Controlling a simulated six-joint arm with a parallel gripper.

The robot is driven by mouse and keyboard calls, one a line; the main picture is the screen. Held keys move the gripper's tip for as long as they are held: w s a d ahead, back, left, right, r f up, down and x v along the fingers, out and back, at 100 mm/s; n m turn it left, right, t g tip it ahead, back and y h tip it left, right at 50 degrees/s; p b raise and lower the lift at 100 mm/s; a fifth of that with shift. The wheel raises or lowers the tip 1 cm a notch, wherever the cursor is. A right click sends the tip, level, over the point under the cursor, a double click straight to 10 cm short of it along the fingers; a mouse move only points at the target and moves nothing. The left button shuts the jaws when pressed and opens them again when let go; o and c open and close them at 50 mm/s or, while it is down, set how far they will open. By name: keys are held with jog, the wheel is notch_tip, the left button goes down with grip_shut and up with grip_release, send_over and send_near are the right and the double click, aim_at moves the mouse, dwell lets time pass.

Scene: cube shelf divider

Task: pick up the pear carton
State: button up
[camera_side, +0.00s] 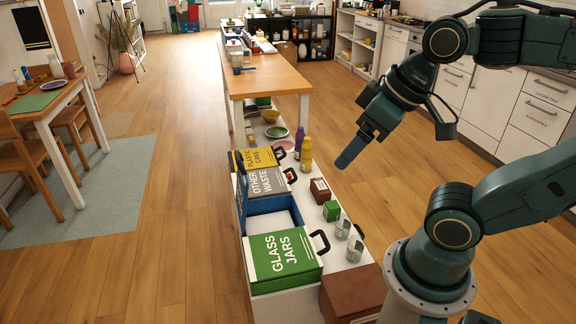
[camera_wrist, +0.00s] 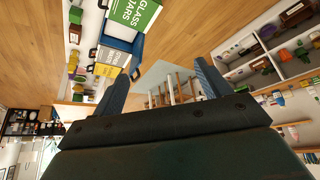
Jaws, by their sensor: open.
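I cannot read a pear label on anything in view. A small green carton (camera_side: 331,210) stands upright on the white counter to the right of the bins in the side view; whether it is the pear carton I cannot tell. A small dark brown box (camera_side: 319,190) stands just behind it. My gripper (camera_side: 352,150) is in the air above and to the right of these boxes, apart from them. In the wrist view my gripper (camera_wrist: 163,82) has its two blue fingers spread apart, with nothing between them.
A green "GLASS JARS" lid (camera_side: 283,256), a blue open bin (camera_side: 270,215), an "OTHER WASTE" lid (camera_side: 265,181) and a yellow lid (camera_side: 257,158) line the counter. Two glass jars (camera_side: 348,240), a yellow bottle (camera_side: 306,154) and a large brown box (camera_side: 352,292) stand nearby.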

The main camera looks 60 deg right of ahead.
jog(key=w+d+m+g+h, duration=0.1)
jog(key=w+d, duration=0.3)
jog(key=w, duration=0.3)
jog(key=w+d+m+g, duration=0.1)
jog(key=w+d+m, duration=0.1)
jog(key=w+d, duration=0.35)
jog(key=w+d+f+m+g, duration=0.1)
jog(key=w+d+f+m, duration=0.1)
jog(key=w+d+f, duration=0.9)
jog(key=m+g+y, duration=0.1)
jog(key=m+g, duration=0.2)
jog(key=m, duration=0.1)
send_over(332, 205)
notch_tip(332, 205, down, 31)
jog(key=shift+d, duration=0.15)
jog(key=shift+f, duration=4.2)
